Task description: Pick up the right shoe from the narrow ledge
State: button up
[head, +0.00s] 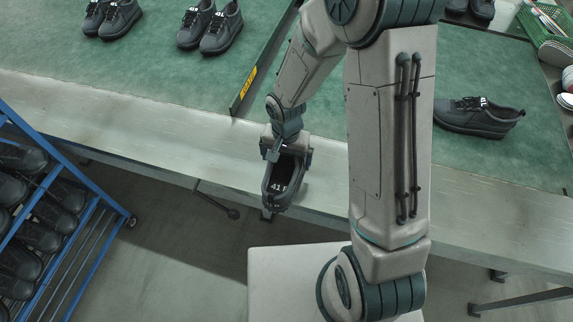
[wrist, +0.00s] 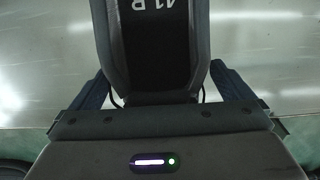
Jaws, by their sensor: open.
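My gripper (head: 287,150) is over the end of the shoe nearer the belt. In the wrist view the two fingers of my gripper (wrist: 155,88) stand one on each side of the shoe. Whether they touch it is unclear.
Pairs of dark shoes (head: 222,28) stand on the green belt (head: 160,75) behind the ledge. A single shoe (head: 478,117) lies at the right. A green divider (head: 262,62) with a yellow label stands left of my arm. A blue rack (head: 100,245) with shoes is at the lower left.

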jog(key=shift+f, duration=0.35)
jog(key=c, duration=1)
jog(key=shift+c, duration=0.5)
jog(key=shift+r, duration=0.1)
